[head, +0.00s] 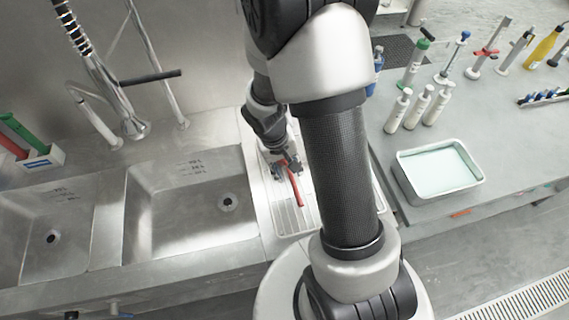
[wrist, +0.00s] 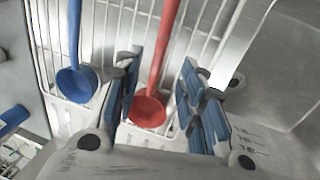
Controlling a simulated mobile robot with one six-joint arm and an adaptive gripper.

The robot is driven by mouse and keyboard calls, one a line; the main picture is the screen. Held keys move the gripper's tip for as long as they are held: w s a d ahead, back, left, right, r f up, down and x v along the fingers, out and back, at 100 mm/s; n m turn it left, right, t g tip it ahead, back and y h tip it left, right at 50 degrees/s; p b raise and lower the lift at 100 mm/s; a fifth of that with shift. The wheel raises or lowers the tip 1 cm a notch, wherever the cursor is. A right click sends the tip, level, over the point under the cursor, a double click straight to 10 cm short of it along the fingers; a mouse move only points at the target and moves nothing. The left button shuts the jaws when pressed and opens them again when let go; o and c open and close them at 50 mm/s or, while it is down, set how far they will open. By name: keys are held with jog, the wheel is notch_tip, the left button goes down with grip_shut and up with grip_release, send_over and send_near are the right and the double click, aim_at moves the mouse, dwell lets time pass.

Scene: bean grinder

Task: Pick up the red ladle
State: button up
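The red ladle (wrist: 148,109) lies in a white wire rack in the wrist view, its bowl low and its handle running up the picture. My gripper (wrist: 160,88) is open, with one blue-padded finger on each side of the ladle. Gaps show between the pads and the ladle, so it is not gripped. In the head view the ladle's red handle (head: 298,190) shows below my gripper (head: 285,165), between the sink and my arm. Its bowl is hard to make out there.
A blue ladle (wrist: 76,82) lies left of the red one in the same rack (wrist: 112,25). The sink (head: 190,205) is left of the rack in the head view. A metal tray (head: 440,170) and several bottles (head: 414,107) stand on the right counter.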

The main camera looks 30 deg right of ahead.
aim_at(291, 176)
jog(key=f, duration=0.2)
jog(key=d+f+b, duration=0.1)
jog(key=f, duration=0.1)
jog(key=f+b, duration=0.1)
jog(key=f, duration=0.1)
jog(key=shift+s+d, duration=0.2)
jog(key=shift+s, duration=0.1)
jog(key=shift+r, duration=0.1)
jog(key=shift+c, duration=0.2)
grip_shut()
